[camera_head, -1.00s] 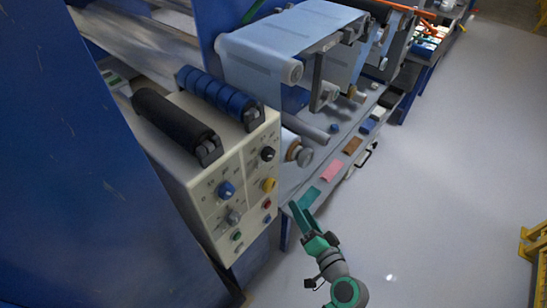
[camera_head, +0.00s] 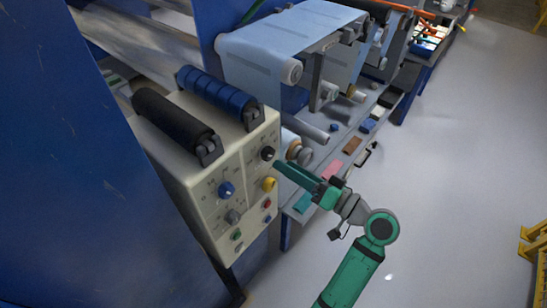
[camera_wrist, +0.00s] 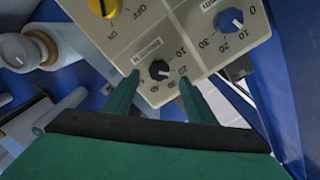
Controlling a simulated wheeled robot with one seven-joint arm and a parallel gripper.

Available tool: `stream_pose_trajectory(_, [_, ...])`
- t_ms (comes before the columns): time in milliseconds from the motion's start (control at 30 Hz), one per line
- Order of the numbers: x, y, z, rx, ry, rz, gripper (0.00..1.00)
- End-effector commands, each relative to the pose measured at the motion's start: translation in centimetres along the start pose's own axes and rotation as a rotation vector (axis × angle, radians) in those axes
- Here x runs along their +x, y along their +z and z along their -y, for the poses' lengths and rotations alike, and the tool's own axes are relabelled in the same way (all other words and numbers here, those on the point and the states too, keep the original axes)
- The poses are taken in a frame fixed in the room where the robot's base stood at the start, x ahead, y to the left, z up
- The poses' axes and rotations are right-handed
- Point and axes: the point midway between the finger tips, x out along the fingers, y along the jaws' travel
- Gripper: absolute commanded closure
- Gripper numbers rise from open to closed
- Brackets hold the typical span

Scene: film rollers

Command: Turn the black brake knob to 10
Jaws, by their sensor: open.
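The black brake knob (camera_head: 267,153) is on the upper right of the cream control panel (camera_head: 205,206). It also shows in the wrist view (camera_wrist: 158,69), with a printed number scale around it; a 10 stands up and right of it there. Which number the knob points to is too small to tell. My green gripper (camera_head: 277,167) is open and empty, close in front of the panel by the knob. In the wrist view its two fingertips (camera_wrist: 160,79) stand apart, one on each side of the knob's picture. Whether they touch the knob or panel cannot be told.
A yellow switch (camera_head: 269,184) sits just below the black knob, and a blue knob (camera_head: 226,189) is to its left. A red button (camera_head: 267,203) is lower. Rollers (camera_head: 292,71) with blue film stand behind the panel.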

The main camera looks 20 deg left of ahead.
Motion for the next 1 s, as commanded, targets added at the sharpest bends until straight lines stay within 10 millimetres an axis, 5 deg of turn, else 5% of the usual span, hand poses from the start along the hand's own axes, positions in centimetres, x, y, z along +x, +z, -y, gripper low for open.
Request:
stream_pose_trajectory(333, [5.0, 0.1, 0.0, 0.001, 0.0, 0.001, 0.49])
stream_pose_trajectory(767, [6.0, 0.1, 0.0, 0.001, -0.001, 0.001, 0.49])
stream_pose_trajectory(933, [6.0, 0.1, 0.0, 0.001, -0.001, 0.001, 0.9])
stream_pose_trajectory(1000, [5.9, 0.1, 0.0, 0.001, -0.001, 0.001, 0.91])
